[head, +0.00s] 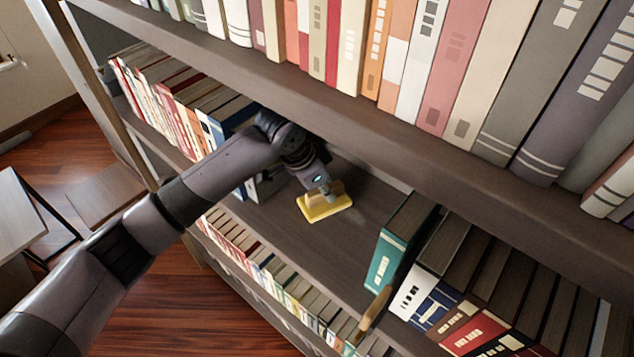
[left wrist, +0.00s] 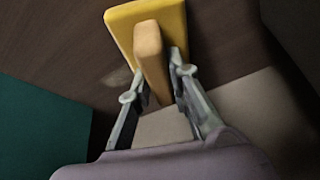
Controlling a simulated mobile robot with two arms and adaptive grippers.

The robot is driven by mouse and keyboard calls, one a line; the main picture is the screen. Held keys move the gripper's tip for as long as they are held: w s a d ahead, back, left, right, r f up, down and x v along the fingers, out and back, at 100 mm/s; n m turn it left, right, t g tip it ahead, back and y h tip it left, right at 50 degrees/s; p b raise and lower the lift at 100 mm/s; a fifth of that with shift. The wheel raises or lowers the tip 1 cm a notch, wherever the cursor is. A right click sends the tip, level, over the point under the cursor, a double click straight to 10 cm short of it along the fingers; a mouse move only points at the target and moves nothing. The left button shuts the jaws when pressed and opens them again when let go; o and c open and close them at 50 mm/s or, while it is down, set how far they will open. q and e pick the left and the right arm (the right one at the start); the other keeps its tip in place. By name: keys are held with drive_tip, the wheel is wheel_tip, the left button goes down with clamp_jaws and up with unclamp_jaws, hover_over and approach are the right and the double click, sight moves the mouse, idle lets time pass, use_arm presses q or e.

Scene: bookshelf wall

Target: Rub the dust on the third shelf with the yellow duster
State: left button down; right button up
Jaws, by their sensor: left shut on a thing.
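The yellow duster (head: 326,209) has a flat yellow pad and a tan upright handle. It is on the bare part of the brown shelf (head: 290,235), between two groups of books. My left gripper (head: 322,189) is shut on the handle from above. In the left wrist view the handle stands between the two fingers (left wrist: 155,68), with the yellow pad (left wrist: 121,35) beyond them. A faint pale dust patch (head: 357,216) shows just right of the pad. It also shows beside the handle in the left wrist view (left wrist: 117,77). My right gripper is not in view.
A teal book (head: 388,262) and other books stand to the right of the gap. A row of books (head: 165,110) stands to the left. The upper shelf edge (head: 400,135) hangs close above my left arm. A tan wooden piece (head: 375,309) juts out at the front.

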use_arm(q)
drive_tip(key=shift+s+d+f, duration=0.25)
drive_tip(key=shift+s+d, duration=0.1)
drive_tip(key=shift+s, duration=0.2)
drive_tip(key=shift+s+d, duration=1)
drive_tip(key=shift+s+d+r, duration=0.15)
drive_tip(key=shift+s+d, duration=1.05)
drive_tip(key=shift+d, duration=0.1)
drive_tip(key=shift+s+d+r, duration=0.1)
drive_tip(key=shift+s+d, duration=1.05)
drive_tip(key=shift+d, duration=0.1)
drive_tip(key=shift+s+d+f, duration=0.15)
drive_tip(key=shift+s+d, duration=0.8)
drive_tip(key=shift+s, duration=0.15)
drive_tip(key=shift+s+f, duration=0.1)
drive_tip(key=r, duration=0.5)
drive_tip(key=shift+d, duration=0.3)
drive_tip(key=shift+r, duration=0.65)
drive_tip(key=shift+r, duration=0.15)
